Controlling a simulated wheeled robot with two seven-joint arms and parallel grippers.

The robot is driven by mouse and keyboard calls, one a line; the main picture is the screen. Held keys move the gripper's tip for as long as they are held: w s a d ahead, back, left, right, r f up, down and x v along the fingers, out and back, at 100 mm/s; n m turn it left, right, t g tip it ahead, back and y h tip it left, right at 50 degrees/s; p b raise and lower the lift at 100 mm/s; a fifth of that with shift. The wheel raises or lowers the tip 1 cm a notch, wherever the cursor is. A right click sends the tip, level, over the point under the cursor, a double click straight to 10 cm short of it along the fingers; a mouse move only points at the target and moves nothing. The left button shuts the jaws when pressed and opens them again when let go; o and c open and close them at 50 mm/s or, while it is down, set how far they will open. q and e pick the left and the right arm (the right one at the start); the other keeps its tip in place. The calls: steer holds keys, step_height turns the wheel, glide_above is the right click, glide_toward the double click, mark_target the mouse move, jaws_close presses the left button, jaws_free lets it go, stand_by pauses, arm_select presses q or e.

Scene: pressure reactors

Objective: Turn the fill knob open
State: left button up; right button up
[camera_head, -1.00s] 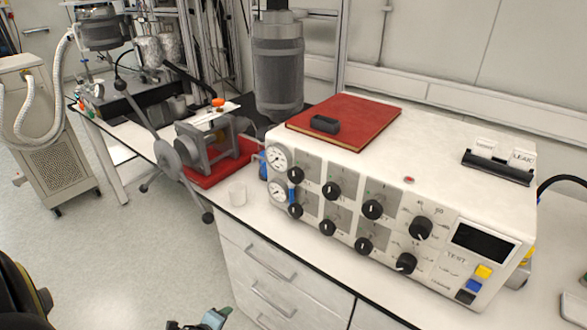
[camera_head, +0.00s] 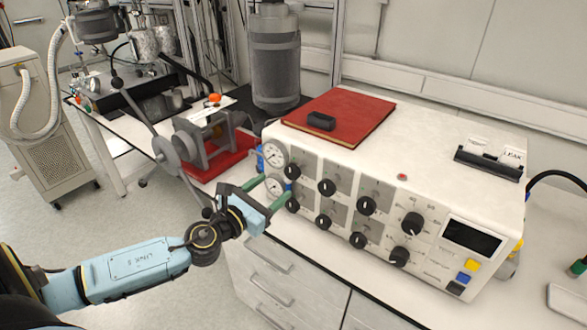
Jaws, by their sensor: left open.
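A white instrument box (camera_head: 400,135) stands on the bench, with two rows of black knobs on its sloped front. The leftmost upper knob (camera_head: 291,171) and leftmost lower knob (camera_head: 292,204) sit beside two round gauges, an upper gauge (camera_head: 274,153) and a lower gauge (camera_head: 273,186). The knob labels are too small to read, so I cannot tell which is the fill knob. My left gripper (camera_head: 275,188) is open, its green fingers reaching toward the lower gauge and the leftmost lower knob. I cannot tell whether a fingertip touches the knob. My right gripper is not in view.
A red book (camera_head: 338,118) with a black object (camera_head: 321,121) lies on the box. A grey cylinder (camera_head: 275,60) stands behind it. A red tray (camera_head: 225,163) with a metal device is left of the box. Drawers (camera_head: 270,262) are below the bench edge.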

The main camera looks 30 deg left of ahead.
mark_target(290, 173)
arm_select(q)
steer(key=w, duration=0.8)
steer(key=shift+d+p, duration=0.3)
steer(key=shift+p, duration=0.05)
steer(key=shift+w+d, duration=0.1)
steer(key=shift+w, duration=0.6)
steer(key=c, duration=1)
steer(key=shift+o, duration=0.2)
